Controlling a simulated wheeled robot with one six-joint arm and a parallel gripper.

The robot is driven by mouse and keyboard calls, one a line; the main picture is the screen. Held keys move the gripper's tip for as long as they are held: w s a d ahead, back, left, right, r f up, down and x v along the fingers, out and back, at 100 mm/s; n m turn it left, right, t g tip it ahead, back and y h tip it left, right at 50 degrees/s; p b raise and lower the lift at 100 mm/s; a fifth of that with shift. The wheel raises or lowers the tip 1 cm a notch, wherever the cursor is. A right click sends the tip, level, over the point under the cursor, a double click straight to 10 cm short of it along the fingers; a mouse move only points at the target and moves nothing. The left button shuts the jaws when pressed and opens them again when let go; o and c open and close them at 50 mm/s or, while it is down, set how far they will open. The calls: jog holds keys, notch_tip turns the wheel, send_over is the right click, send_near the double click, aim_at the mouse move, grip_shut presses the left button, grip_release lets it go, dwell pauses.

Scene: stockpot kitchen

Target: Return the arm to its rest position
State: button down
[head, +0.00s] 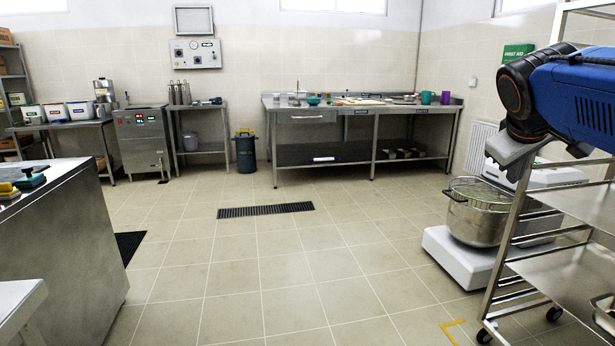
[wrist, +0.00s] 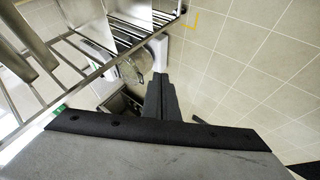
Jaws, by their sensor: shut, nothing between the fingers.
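My gripper (wrist: 161,80) is in the middle of the wrist view. Its two dark fingers are together with nothing between them. My blue arm enters the head view from the upper right, in front of the rack and the wall. A grey end part of it hangs below the black joint; the fingers cannot be made out there. The gripper looks clear of contact in the wrist view, which looks down past it to the floor.
A wheeled metal rack (head: 505,255) stands close by the arm at right; its rails also show in the wrist view (wrist: 75,62). A steel counter (head: 75,235) is at left. The middle floor is clear.

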jog(key=s+a+f+y, duration=0.2)
jog(key=s+a+f, duration=0.3)
jog(key=f, duration=0.4)
jog(key=s+a+f+m+g+y, duration=0.1)
jog(key=s+a+f, duration=0.4)
jog(key=s+f, duration=0.2)
jog(key=s+a+f+m+g+y, duration=0.1)
jog(key=s+a+f, duration=0.4)
jog(key=f, duration=0.6)
jog(key=shift+s+a+f+y, duration=0.3)
jog(key=shift+s+f+y, duration=0.1)
jog(key=shift+s+y, duration=0.5)
jog(key=shift+s, duration=0.1)
